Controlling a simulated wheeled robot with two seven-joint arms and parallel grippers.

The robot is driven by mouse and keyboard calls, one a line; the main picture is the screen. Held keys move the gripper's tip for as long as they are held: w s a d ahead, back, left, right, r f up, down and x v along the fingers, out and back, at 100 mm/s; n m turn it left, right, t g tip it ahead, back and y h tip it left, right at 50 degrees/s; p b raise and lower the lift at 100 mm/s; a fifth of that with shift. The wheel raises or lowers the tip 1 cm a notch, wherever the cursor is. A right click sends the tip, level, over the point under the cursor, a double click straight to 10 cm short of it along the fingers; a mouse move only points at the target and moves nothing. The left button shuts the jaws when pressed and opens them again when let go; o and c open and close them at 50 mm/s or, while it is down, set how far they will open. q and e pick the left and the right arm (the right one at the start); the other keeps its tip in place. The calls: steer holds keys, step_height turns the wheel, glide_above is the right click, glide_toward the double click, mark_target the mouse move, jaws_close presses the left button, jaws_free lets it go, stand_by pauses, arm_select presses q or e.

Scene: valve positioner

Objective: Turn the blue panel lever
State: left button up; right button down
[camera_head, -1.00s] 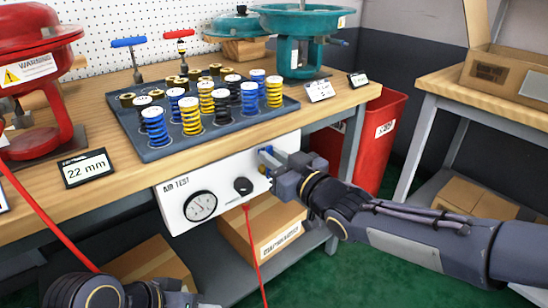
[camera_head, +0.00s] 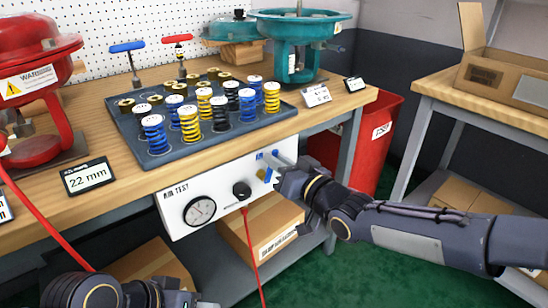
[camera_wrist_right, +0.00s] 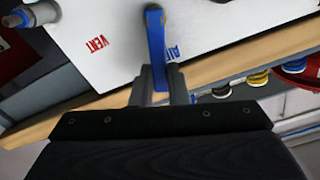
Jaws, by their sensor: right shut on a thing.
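The white air-test panel (camera_head: 180,222) hangs under the front edge of the workbench. Its blue lever (camera_head: 264,174) is at the panel's right end, partly covered by my right gripper (camera_head: 278,179). In the right wrist view the blue lever (camera_wrist_right: 155,38) lies with its end between the fingers of my right gripper (camera_wrist_right: 160,84), which is shut on it. A red VENT label (camera_wrist_right: 96,43) and a blue AIR label (camera_wrist_right: 172,53) are printed beside it. My left gripper (camera_head: 172,297) is low at the bottom left, partly cut off; its fingers are unclear.
The panel also carries a gauge (camera_head: 200,210) and a black fitting (camera_head: 241,190) with a red hose. Above, a grey tray (camera_head: 160,158) holds several springs. A red bin (camera_head: 385,135) stands behind my right forearm. Cardboard boxes (camera_head: 240,235) sit on the shelf below.

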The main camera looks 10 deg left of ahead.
step_height(320, 180, down, 5)
steer(key=w+d+m+p, duration=0.1)
steer(key=w+d+m, duration=0.1)
steer(key=m, duration=1.2)
steer(key=shift+w, duration=0.4)
steer(key=shift+d+f, duration=0.1)
steer(key=shift+f, duration=0.05)
steer(key=c, duration=1.4)
jaws_free()
steer(key=shift+d, duration=0.1)
steer(key=p+v, duration=0.2)
steer(key=v, duration=0.5)
steer(key=shift+s+d, duration=0.25)
steer(key=shift+s, duration=0.05)
